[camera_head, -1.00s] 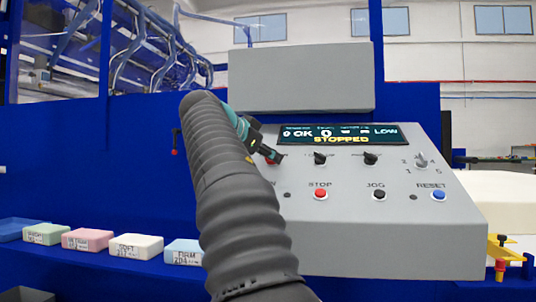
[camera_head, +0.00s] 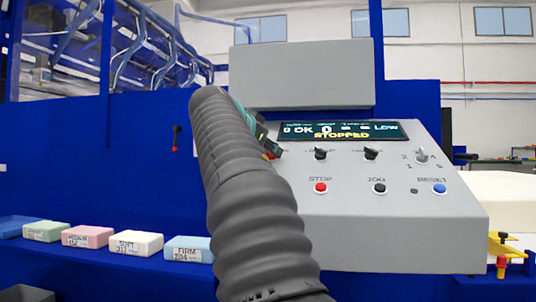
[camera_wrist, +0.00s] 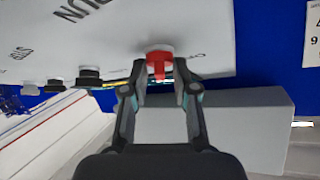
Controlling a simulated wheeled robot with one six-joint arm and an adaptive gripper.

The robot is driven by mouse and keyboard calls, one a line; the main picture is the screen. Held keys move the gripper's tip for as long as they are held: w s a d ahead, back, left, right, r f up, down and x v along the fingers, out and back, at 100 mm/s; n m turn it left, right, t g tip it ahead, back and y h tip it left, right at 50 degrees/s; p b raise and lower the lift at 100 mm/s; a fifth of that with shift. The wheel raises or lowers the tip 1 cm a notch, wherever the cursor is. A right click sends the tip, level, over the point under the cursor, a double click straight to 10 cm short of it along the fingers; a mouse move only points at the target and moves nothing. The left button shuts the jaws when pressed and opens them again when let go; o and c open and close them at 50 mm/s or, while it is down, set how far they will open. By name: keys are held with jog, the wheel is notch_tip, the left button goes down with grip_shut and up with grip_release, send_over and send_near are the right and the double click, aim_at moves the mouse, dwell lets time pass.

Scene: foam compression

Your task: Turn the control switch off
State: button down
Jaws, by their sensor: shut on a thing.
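The grey control panel (camera_head: 400,232) stands ahead, its display (camera_head: 340,132) reading STOPPED. The red control switch (camera_wrist: 159,66) is on the panel face in the wrist view, where the panel appears upside down. My gripper (camera_wrist: 160,90) has its two fingertips on either side of the red switch knob, shut on it. In the head view my gripper (camera_head: 268,148) is at the panel's upper left, mostly hidden behind my arm. Only a bit of red shows there beside it. The switch's exact angle against its markings cannot be read.
Two black knobs (camera_head: 320,154) and a selector (camera_head: 422,156) are right of my gripper. Below are a red STOP button (camera_head: 320,188), a black JOG button (camera_head: 379,188) and a blue RESET button (camera_head: 439,188). Several foam blocks (camera_head: 136,243) lie on the left ledge.

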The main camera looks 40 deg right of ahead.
jog(key=n, duration=0.1)
jog(key=n+t, duration=0.2)
jog(key=shift+s+d+y+b, duration=0.1)
jog(key=shift+s+y+b, duration=0.15)
jog(key=shift+y+b, duration=0.1)
jog(key=n+t, duration=0.1)
jog(key=n, duration=0.1)
jog(key=n+t+y+p, duration=0.1)
jog(key=n+t, duration=0.1)
jog(key=shift+d+r+y, duration=0.1)
jog(key=shift+y, duration=0.15)
jog(key=n+t+y, duration=0.1)
jog(key=n, duration=0.1)
jog(key=n+t+y+p, duration=0.1)
jog(key=n, duration=0.2)
jog(key=shift+s+d+y+p, duration=0.1)
jog(key=shift+y+p, duration=0.2)
jog(key=shift+d+n+t+y, duration=0.1)
jog(key=shift+n+t+y, duration=0.3)
jog(key=shift+n+y, duration=1.55)
jog(key=shift+n+h, duration=0.25)
jog(key=shift+n, duration=0.2)
jog(key=c, duration=1.2)
grip_release()
jog(key=shift+c, duration=0.2)
